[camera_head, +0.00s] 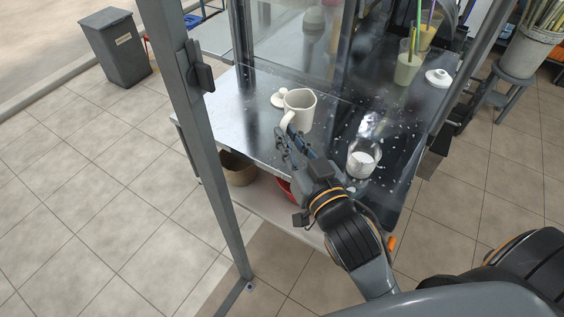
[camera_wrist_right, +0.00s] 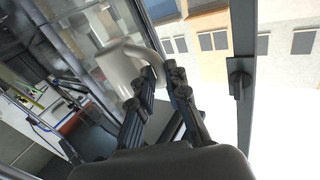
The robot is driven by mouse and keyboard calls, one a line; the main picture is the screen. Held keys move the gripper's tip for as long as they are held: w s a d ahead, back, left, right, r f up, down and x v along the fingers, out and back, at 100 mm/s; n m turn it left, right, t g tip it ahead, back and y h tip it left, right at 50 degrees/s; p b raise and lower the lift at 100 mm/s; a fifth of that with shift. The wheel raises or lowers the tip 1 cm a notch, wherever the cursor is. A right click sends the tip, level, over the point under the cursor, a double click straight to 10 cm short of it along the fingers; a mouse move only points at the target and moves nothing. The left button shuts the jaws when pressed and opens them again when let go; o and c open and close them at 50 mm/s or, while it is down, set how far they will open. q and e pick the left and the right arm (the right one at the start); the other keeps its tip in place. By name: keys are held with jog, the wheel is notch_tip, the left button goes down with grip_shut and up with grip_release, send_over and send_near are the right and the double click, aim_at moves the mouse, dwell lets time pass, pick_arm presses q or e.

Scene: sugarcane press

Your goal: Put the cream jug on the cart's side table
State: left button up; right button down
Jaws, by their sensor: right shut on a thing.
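The cream jug (camera_head: 300,106) is a white pitcher with its handle toward my right gripper. It is upright at the near part of the metal side table (camera_head: 222,110); I cannot tell whether its base touches the surface. My right gripper (camera_head: 292,140) is shut on the jug's handle. In the right wrist view the jug (camera_wrist_right: 120,66) stands beyond the fingers (camera_wrist_right: 162,75), with its handle between them. My left gripper is not in view.
A white lid (camera_head: 279,97) lies beside the jug. A glass jar with white contents (camera_head: 362,160) stands right of my gripper. Drink cups (camera_head: 408,68) and another white lid (camera_head: 438,78) are farther back. A grey cart post (camera_head: 196,130) rises left of my arm.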

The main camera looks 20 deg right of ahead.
jog(key=w+f, duration=0.2)
jog(key=f, duration=0.1)
jog(key=w+f, duration=0.1)
jog(key=shift+w+d+f, duration=0.15)
jog(key=shift+d, duration=0.1)
jog(key=shift+w+f, duration=0.35)
jog(key=shift+f, duration=0.1)
jog(key=f, duration=0.3)
jog(key=shift+w+p, duration=0.2)
jog(key=shift+p, duration=0.1)
jog(key=shift+f, duration=0.25)
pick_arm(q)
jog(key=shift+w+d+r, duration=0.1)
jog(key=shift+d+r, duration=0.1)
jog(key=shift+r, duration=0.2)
pick_arm(e)
jog(key=shift+f, duration=0.15)
jog(key=c, duration=1.3)
grip_release()
jog(key=shift+c, duration=0.2)
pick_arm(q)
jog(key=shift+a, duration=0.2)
